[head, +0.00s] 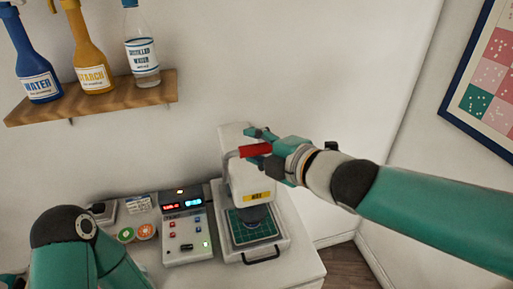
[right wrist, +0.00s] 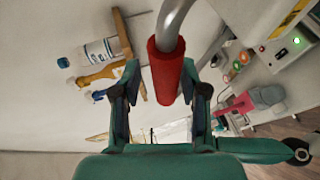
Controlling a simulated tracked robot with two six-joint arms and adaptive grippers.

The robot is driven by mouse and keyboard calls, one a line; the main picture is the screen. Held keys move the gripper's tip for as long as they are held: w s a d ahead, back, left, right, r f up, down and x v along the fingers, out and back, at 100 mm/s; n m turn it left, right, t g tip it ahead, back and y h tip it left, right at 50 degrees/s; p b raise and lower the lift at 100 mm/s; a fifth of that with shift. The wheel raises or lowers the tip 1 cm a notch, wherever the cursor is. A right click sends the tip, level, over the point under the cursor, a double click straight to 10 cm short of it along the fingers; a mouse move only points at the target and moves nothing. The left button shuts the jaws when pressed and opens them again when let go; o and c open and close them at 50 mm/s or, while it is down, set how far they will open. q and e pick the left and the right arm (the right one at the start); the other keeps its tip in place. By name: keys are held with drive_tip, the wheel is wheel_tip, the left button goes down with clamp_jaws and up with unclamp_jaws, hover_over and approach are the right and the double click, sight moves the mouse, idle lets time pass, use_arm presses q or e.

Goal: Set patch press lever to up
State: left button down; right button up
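The white patch press (head: 245,185) stands on the cabinet top at the right, with a green gridded plate (head: 254,225) at its base. Its red lever handle (head: 254,150) is near the top of the press. My right gripper (head: 262,138) is at the handle. In the right wrist view, the red handle (right wrist: 165,72) on its curved metal bar (right wrist: 177,20) lies between the fingers of my open right gripper (right wrist: 160,105). The fingers are apart on either side of it, with a gap visible at the left. My left gripper is not in view.
A control box (head: 186,230) with lit displays stands left of the press. Green and orange round items (head: 135,234) lie further left. A wooden shelf (head: 95,100) with bottles is on the wall above. A framed picture (head: 490,75) hangs at right.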

drive_tip(key=shift+d+f, duration=0.1)
drive_tip(key=shift+d, duration=0.1)
drive_tip(key=shift+s, duration=0.1)
drive_tip(key=v, duration=1.1)
drive_tip(key=shift+s+d, duration=0.25)
idle(0.4)
